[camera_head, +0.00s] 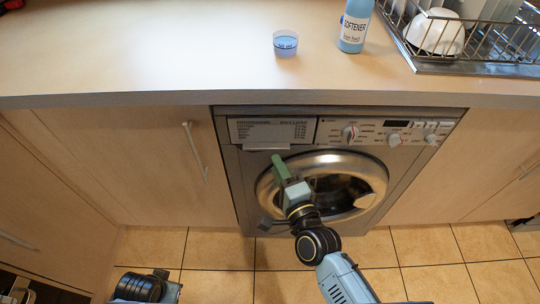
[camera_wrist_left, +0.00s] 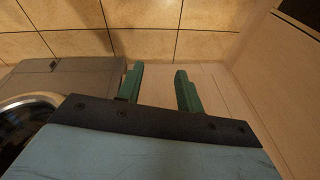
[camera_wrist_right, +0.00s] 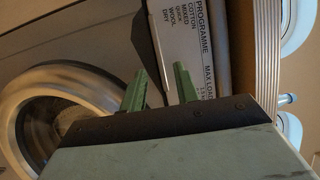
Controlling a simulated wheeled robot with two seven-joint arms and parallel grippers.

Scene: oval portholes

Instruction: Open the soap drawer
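The soap drawer (camera_head: 272,131) is the labelled panel at the upper left of the silver washing machine (camera_head: 228,165), with a grey lip along its lower edge. It looks flush with the machine's front. The drawer's printed front (camera_wrist_right: 196,45) fills the upper middle of the right wrist view. My right gripper (camera_head: 279,163) is just below the drawer, in front of the round door. In the right wrist view its green fingers (camera_wrist_right: 160,88) are apart, pointing toward the drawer; contact cannot be told. My left gripper (camera_wrist_left: 158,85) is open and empty; its fingers are outside the head view.
The round door (camera_head: 330,185) is beside my right gripper. The counter (camera_head: 150,60) overhangs the machine, bearing a measuring cup (camera_head: 286,43), a softener bottle (camera_head: 354,28) and a dish rack (camera_head: 470,65). A cupboard handle (camera_head: 195,150) stands out left of the machine. The tiled floor is clear.

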